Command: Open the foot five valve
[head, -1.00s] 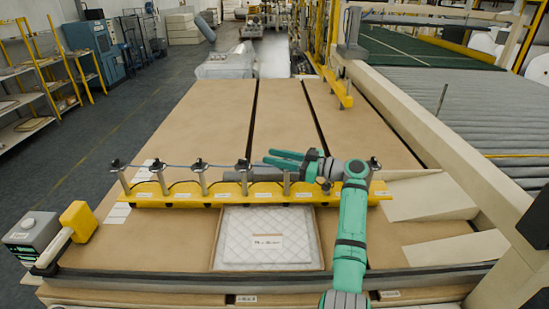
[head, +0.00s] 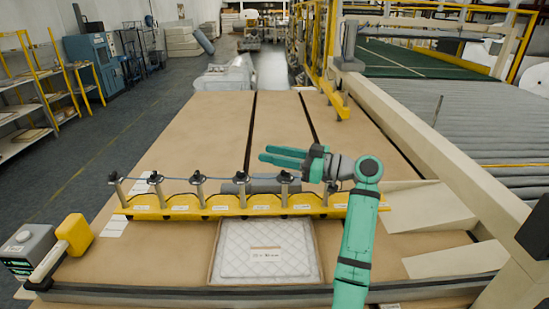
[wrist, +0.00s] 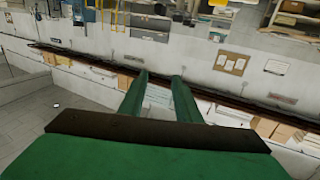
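A yellow valve rail (head: 225,212) lies across the brown table. Several metal posts with dark knobs stand on it, joined by a thin blue line. The labels on the rail are too small to read, so I cannot tell which valve is foot five. One knobbed valve (head: 285,177) stands just below my gripper in the picture. Another post farther right is partly hidden behind my wrist. My gripper (head: 266,153) points left above the rail, apart from the knobs. In the wrist view its two fingers (wrist: 161,77) are apart with nothing between them.
A quilted white pad in a shallow frame (head: 265,250) lies in front of the rail. A grey box with a yellow block (head: 75,234) stands at the front left corner. A grey roll (head: 262,186) lies just behind the rail. The table behind is clear.

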